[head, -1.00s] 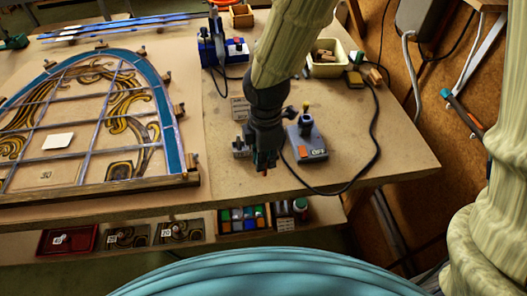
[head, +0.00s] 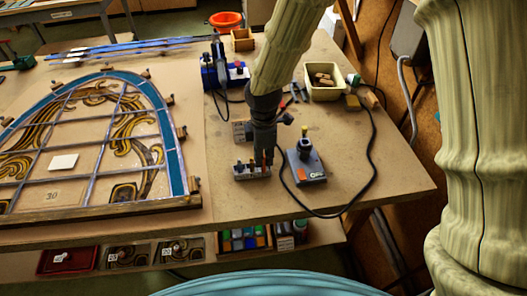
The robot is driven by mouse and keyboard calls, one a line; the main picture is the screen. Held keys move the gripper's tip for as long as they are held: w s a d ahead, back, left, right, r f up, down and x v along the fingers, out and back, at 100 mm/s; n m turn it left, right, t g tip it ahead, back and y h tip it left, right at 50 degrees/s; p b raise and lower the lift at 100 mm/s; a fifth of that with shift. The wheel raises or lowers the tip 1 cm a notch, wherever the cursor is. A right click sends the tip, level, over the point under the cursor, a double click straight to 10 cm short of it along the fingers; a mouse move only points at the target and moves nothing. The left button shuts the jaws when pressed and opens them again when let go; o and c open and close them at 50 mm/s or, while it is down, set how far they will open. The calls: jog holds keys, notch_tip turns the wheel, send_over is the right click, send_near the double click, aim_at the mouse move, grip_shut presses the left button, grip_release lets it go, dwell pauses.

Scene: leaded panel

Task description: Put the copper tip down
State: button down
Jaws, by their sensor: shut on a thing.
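My gripper (head: 263,163) points down over the right end of a small grey block (head: 243,173) on the bench. It is shut on the copper tip, a thin reddish-brown piece that shows only faintly between the dark fingers. I cannot tell whether the tip touches the block. Thin upright pieces stand at the block, close to the fingers. A grey soldering station (head: 307,169) with a yellow-topped knob and a small display stands just right of my gripper.
The leaded arch panel (head: 178,150) lies on the left. A blue tool stand (head: 213,77) and a cream bin (head: 322,94) are farther back. A black cable (head: 374,135) loops around the station's right side. Bare bench lies at the right front.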

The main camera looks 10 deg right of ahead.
jog(key=shift+w+d+f+p, duration=0.15)
jog(key=shift+w+f+p, duration=1.3)
jog(key=shift+w+f, duration=0.4)
jog(key=shift+s+f, duration=0.1)
jog(key=shift+f, duration=0.15)
jog(key=c, duration=1.5)
grip_release()
jog(key=shift+r, duration=0.15)
jog(key=shift+r+b, duration=1.7)
jog(key=shift+r, duration=4.35)
